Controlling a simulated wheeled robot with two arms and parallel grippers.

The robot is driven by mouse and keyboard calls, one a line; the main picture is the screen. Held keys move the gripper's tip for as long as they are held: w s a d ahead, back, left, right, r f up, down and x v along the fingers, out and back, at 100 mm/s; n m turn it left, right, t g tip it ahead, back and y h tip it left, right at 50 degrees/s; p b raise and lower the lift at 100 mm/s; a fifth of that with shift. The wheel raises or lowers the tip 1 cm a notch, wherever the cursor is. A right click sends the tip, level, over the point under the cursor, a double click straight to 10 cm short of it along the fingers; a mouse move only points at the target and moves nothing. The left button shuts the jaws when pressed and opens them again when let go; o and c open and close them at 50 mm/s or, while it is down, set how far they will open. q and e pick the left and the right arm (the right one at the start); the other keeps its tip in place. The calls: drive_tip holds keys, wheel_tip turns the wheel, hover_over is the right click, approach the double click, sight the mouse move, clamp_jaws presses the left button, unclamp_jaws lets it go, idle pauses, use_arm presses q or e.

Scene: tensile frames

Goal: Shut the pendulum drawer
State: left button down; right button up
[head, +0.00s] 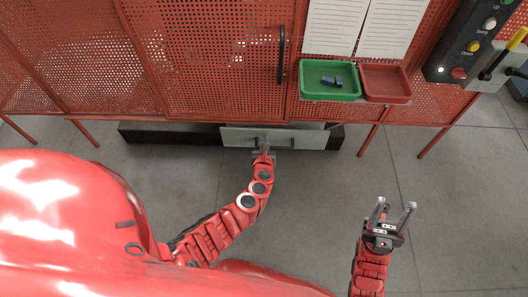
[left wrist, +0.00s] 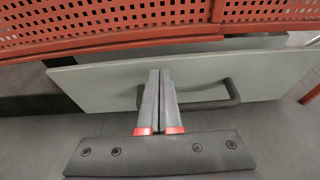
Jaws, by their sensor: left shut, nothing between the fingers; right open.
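The pendulum drawer (head: 300,138) is low beneath the red perforated frame, with a pale grey-green front panel and a dark bar handle. Its front stands out from the dark base, and a strip of its top shows behind the panel. In the left wrist view the drawer front (left wrist: 270,88) spans the picture, with the handle (left wrist: 232,92) at its middle. My right gripper (head: 395,208) is open and empty, away over the floor.
The red perforated frame (head: 200,60) stands above the drawer, with a vertical black handle (head: 281,55). A green tray (head: 312,92) with small dark items and a red tray (head: 388,98) hang right. A control panel (head: 470,40) is at upper right. Grey floor (head: 310,200) is clear.

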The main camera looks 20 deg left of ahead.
sight(265, 126)
use_arm(q)
drive_tip(key=shift+w+a, duration=0.15)
drive_tip(key=shift+w, duration=0.35)
drive_tip(key=w, duration=0.1)
drive_tip(key=w+a+b, duration=0.1)
drive_tip(key=w, duration=0.2)
drive_tip(key=shift+w+a+r, duration=0.2)
drive_tip(key=shift+w+r, duration=0.05)
drive_tip(key=shift+r, duration=0.05)
